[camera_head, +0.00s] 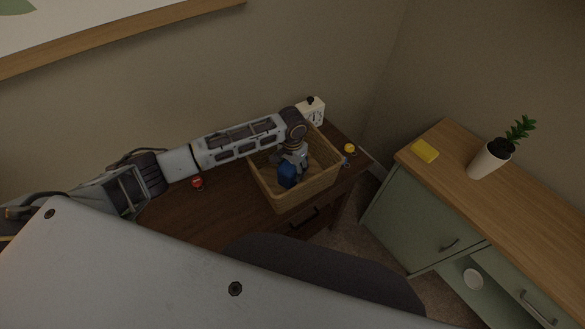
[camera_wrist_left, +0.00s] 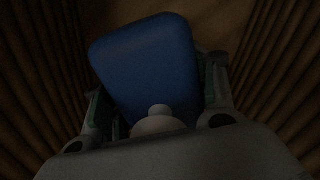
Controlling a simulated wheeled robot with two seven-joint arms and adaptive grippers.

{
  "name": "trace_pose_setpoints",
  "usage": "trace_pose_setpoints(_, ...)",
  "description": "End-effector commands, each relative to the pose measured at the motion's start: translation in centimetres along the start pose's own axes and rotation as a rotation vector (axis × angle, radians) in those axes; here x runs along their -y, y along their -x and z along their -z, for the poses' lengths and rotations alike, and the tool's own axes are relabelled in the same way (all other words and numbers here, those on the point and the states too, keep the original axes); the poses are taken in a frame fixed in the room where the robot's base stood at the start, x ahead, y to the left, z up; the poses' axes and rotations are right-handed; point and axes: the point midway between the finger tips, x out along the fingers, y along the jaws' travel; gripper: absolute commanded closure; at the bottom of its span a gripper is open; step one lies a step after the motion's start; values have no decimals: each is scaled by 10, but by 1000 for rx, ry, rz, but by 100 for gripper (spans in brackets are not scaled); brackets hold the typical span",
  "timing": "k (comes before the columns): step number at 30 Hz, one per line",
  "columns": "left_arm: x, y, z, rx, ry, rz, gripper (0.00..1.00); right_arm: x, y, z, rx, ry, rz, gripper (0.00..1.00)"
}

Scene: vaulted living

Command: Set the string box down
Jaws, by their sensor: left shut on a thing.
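The string box, a blue block with rounded edges (camera_head: 286,176), is between the fingers of my left gripper (camera_head: 291,166). In the left wrist view the blue box (camera_wrist_left: 148,62) fills the middle, with a finger on each side, and a small pale round knob (camera_wrist_left: 160,112) shows in front of it. The gripper is shut on the box and points down inside a tan slatted basket (camera_head: 290,203). I cannot tell whether the box touches the basket floor. My right gripper is not in view.
The basket stands on a dark wooden desk (camera_head: 230,211). Near it are a white clock (camera_head: 312,113), a yellow-topped item (camera_head: 349,148) and a red item (camera_head: 197,182). At right, a green cabinet (camera_head: 405,218) bears a yellow block (camera_head: 424,151) and a potted plant (camera_head: 490,158).

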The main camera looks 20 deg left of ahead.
Motion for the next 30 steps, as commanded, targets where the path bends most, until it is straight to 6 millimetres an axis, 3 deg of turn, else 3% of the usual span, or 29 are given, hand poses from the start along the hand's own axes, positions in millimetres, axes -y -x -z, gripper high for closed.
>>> trace_pose_setpoints(6, 0, -2, 0, 0, 0, 0, 74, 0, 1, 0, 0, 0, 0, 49)
trace_pose_setpoints(7, 0, -2, 0, 0, 0, 0, 41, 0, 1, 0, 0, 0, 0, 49)
trace_pose_setpoints(12, 0, -2, 0, 0, 0, 0, 21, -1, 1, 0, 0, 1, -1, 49)
trace_pose_setpoints(25, 0, 0, 0, -1, 0, 1, 21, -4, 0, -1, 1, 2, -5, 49)
trace_pose_setpoints(30, 0, 10, 1, -2, 0, 0, 21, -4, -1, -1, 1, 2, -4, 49)
